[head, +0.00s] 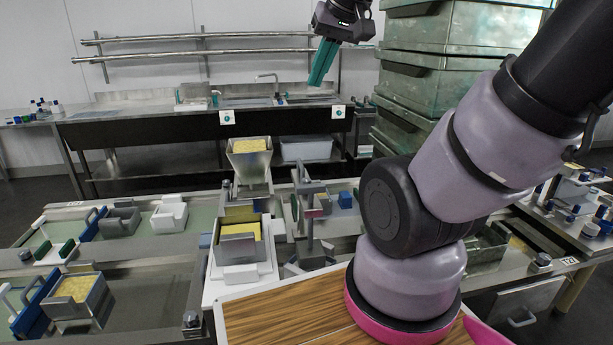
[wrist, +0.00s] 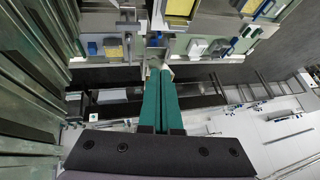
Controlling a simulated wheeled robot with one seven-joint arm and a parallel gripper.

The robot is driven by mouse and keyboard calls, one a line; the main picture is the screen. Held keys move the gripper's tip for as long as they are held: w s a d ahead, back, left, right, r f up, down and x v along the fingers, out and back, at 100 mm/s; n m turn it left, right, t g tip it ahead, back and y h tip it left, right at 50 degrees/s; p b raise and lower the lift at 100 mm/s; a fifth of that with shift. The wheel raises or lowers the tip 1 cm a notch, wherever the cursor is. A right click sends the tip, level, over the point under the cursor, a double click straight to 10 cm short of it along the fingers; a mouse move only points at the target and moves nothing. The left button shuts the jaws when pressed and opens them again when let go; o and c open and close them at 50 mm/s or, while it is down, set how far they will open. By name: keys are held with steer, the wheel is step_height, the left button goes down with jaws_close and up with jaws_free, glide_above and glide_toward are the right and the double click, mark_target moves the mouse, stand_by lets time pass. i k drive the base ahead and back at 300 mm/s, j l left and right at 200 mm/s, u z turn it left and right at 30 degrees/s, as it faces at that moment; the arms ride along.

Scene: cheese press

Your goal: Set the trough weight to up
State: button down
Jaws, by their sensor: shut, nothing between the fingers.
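My gripper (head: 319,78) is raised high in the head view, above the press line and in front of the back sink. Its teal fingers are together and empty; they also show in the wrist view (wrist: 162,75), pointing away from the camera. At the centre of the head view stands a metal trough (head: 240,243) with a yellow block in it. Beside it on the right is a grey upright post (head: 308,208) with small reddish parts. I cannot tell for sure which part is the trough weight, or its position. My gripper touches none of these.
A hopper (head: 249,160) with yellow cheese stands behind the trough. Stacked green crates (head: 425,65) rise to the right of my gripper. Another cheese box (head: 78,300) with a blue handle is at front left. A wooden board (head: 285,305) lies in front.

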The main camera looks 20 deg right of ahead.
mark_target(310, 254)
steer(key=z, duration=1.15)
steer(key=k+j+z, duration=0.15)
steer(key=j+z, duration=0.25)
steer(key=k+j, duration=0.25)
steer(key=j, duration=0.15)
steer(key=k+j, duration=0.25)
steer(key=j, duration=0.15)
steer(key=k+j, duration=0.5)
steer(key=j, duration=0.25)
